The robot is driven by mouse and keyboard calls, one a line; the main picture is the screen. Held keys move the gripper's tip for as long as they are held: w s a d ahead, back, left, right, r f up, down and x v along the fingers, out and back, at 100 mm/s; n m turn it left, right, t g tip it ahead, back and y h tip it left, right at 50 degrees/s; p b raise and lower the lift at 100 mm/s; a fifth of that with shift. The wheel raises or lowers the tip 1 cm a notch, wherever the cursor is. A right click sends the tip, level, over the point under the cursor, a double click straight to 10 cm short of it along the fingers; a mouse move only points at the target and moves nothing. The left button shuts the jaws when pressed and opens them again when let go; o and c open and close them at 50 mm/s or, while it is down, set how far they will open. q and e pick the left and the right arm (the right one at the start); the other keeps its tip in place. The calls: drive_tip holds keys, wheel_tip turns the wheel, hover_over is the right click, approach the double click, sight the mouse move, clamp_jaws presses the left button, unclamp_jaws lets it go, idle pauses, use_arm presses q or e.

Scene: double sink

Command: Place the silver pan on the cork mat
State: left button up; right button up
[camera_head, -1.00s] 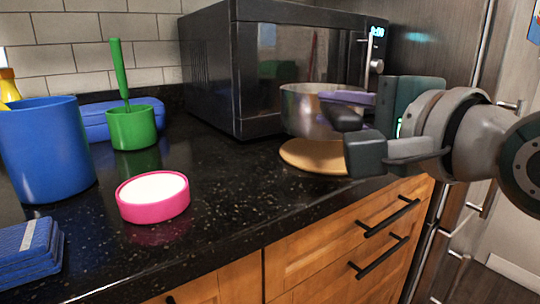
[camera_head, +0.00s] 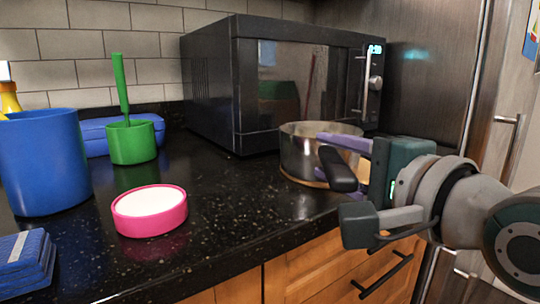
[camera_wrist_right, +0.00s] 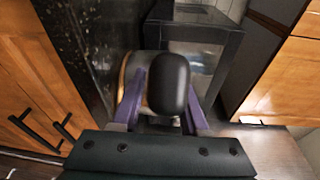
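The silver pan (camera_head: 300,152) stands upright on the round cork mat (camera_head: 298,181) at the right part of the counter, in front of the microwave. Its dark handle (camera_head: 338,170) points toward me. My right gripper (camera_head: 335,168) comes in from the right. Its purple fingers are spread apart, one on each side of the handle. In the right wrist view, the black handle (camera_wrist_right: 168,84) lies between the two fingers, which look open. The pan covers most of the mat. My left gripper is out of view.
A black microwave (camera_head: 205,85) stands behind the pan. To the left are a blue pot (camera_head: 42,165), a green cup (camera_head: 131,142) with a green-handled tool, a blue case (camera_head: 95,138), a pink-rimmed dish (camera_head: 149,212) and blue sponges (camera_head: 22,262). The middle counter is clear.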

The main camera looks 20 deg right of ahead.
drive_tip(key=shift+o, duration=0.3)
drive_tip(key=shift+r, duration=0.15)
drive_tip(key=s+d+p, duration=0.1)
drive_tip(key=s+d, duration=0.1)
drive_tip(key=s, duration=1)
drive_tip(key=s+a+f+n+g+h, duration=0.1)
drive_tip(key=s+f+n+g+h, duration=0.1)
drive_tip(key=s+f+n+g, duration=1.1)
wheel_tip(320, 180, down, 4)
drive_tip(key=s+n, duration=0.2)
drive_tip(key=n, duration=0.3)
drive_tip(key=shift+a+n, duration=0.15)
drive_tip(key=shift+n, duration=0.15)
